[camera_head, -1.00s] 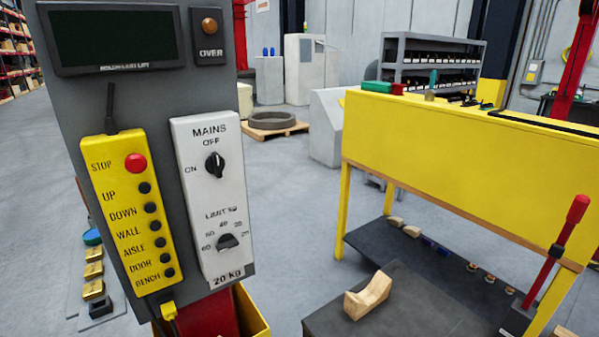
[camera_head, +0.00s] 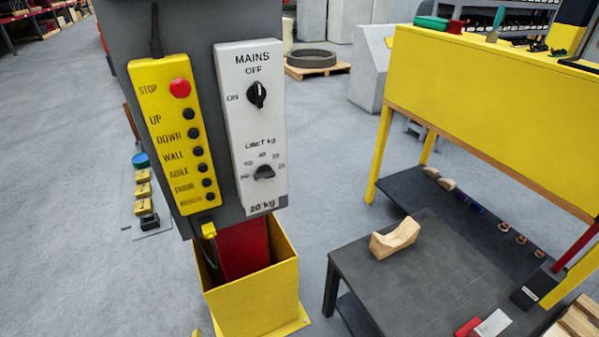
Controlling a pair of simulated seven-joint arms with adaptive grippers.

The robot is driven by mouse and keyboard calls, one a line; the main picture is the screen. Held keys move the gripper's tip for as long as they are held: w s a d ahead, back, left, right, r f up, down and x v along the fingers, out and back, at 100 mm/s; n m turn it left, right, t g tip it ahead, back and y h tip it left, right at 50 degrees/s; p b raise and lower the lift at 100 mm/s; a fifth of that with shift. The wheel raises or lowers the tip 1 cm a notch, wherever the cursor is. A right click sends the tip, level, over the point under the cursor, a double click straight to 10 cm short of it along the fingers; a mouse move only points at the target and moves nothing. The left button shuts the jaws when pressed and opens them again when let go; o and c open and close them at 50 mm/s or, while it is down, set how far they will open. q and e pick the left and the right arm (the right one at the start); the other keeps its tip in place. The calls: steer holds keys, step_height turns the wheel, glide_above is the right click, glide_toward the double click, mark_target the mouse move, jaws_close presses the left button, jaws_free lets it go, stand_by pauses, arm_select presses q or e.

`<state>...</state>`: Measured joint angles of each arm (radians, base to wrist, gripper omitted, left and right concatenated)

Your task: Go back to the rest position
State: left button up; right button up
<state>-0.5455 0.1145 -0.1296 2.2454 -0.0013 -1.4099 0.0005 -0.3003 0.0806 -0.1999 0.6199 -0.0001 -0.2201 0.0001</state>
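Neither of my grippers shows in the head view. The yellow control pendant (camera_head: 174,137) hangs on the dark grey panel, with a red STOP button and several black buttons below it. Beside it on the right is the white MAINS box (camera_head: 251,127). Its upper black knob (camera_head: 257,95) stands near upright, with OFF above it and ON to its left. Its lower limit knob (camera_head: 264,172) sits among the kg marks, above a 20 kg label.
A yellow post base (camera_head: 255,302) stands under the panel. A dark table (camera_head: 370,275) holds a wooden V-block (camera_head: 395,239). A yellow bench (camera_head: 480,95) stands at the right, with a dark lower shelf. Open grey floor lies at the left and between panel and table.

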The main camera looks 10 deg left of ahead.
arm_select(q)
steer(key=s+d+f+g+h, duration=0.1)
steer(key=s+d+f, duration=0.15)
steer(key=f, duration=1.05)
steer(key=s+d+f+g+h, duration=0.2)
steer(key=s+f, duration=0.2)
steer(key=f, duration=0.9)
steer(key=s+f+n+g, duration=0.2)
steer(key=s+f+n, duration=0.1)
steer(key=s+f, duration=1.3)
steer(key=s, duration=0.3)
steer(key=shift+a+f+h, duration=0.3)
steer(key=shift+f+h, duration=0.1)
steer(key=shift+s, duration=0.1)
